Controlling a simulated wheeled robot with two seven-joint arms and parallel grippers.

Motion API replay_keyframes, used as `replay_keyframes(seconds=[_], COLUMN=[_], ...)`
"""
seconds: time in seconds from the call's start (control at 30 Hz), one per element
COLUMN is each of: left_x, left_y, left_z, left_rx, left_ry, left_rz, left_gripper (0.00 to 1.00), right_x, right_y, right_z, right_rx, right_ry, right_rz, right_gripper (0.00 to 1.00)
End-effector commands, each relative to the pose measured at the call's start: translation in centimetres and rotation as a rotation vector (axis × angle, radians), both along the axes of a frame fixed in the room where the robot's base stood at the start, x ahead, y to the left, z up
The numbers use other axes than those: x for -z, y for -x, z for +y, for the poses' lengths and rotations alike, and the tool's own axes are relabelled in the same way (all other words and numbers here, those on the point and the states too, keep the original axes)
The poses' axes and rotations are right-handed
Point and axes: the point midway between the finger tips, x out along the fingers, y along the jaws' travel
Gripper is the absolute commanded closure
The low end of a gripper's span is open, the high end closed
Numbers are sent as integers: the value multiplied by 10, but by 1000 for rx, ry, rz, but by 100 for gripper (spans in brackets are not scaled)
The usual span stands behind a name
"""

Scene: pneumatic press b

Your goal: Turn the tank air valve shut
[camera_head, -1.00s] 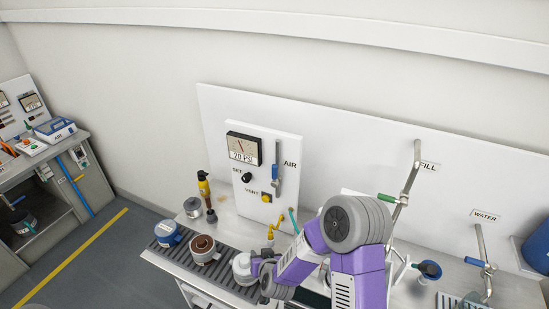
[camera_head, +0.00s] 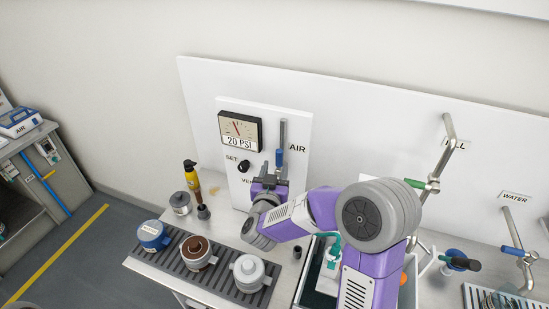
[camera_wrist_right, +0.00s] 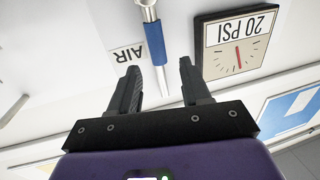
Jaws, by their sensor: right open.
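The air lever has a blue grip (camera_head: 279,158) and hangs nearly upright on the white panel (camera_head: 302,125), beside the AIR label. My right gripper (camera_head: 272,173) is in front of the panel, just below the lever in the head view. In the right wrist view, the blue grip (camera_wrist_right: 155,42) shows beyond and between the right gripper's spread fingers (camera_wrist_right: 160,72). The fingers are open and empty; contact with the lever cannot be told. The panel behind the gripper, including most of the VENT label, is hidden. My left gripper is not in view.
A gauge reading 20 PSI (camera_head: 240,131) and a black knob (camera_head: 244,166) are left of the lever. Blue-topped (camera_head: 152,236), brown (camera_head: 198,252) and white (camera_head: 249,272) canisters stand on a slatted rack. A yellow-and-black tool (camera_head: 192,177) stands behind them.

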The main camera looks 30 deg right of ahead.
Motion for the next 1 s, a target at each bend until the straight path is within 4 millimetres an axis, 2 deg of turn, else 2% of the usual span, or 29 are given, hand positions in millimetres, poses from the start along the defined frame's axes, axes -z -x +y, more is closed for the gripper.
replay_keyframes(seconds=[0.13,0.5,0.9,1.0], left_x=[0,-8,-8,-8], left_y=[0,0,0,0], left_z=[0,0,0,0], left_rx=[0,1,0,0], left_ry=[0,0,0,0], left_rz=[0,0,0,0], left_gripper=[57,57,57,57], right_x=[1,1,2,1], right_y=[-9,-52,-59,-59], right_z=[-8,-41,-47,-47], right_rx=[3,1,-1,-1], right_ry=[-1,-1,-1,-1], right_rz=[-1,-1,-1,-1], right_gripper=[52,52,52,68])
